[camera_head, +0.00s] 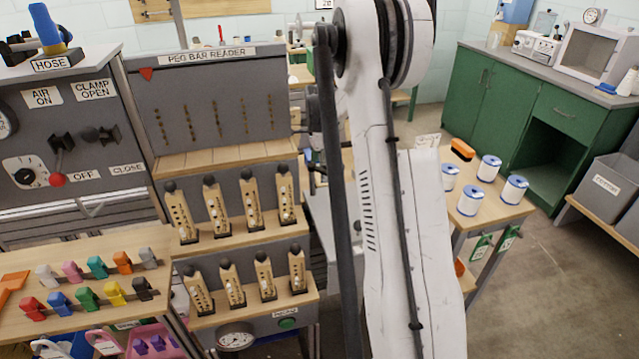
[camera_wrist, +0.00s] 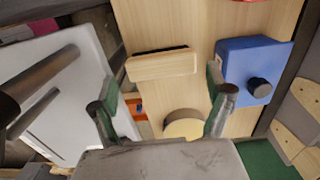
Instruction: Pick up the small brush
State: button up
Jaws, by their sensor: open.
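In the wrist view, a small brush-like wooden block (camera_wrist: 162,67) with a dark strip along its far edge lies on a light wooden surface (camera_wrist: 200,22). I take it to be the small brush, though its bristles are not clear. My gripper (camera_wrist: 163,96) is open, with its two green-and-grey fingers spread apart. The block lies beyond the fingertips, roughly centred between them, and nothing is held. In the head view my gripper is hidden behind my arm, and I cannot make out this block there.
A blue box with a dark knob (camera_wrist: 250,68) stands right of the block; a round pale wooden piece (camera_wrist: 184,126) lies nearer. In the head view, white-and-blue spools (camera_head: 470,200) and an orange-and-black object (camera_head: 462,150) sit on a small table. The peg bar rack (camera_head: 235,215) stands left.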

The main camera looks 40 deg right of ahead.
aim_at(319, 177)
notch_tip(319, 177, down, 4)
jog(key=shift+d+f, duration=0.1)
jog(key=c, duration=1)
jog(key=shift+o, duration=0.2)
notch_tip(319, 177, up, 10)
jog(key=shift+r+p, duration=0.1)
jog(key=shift+p, duration=0.3)
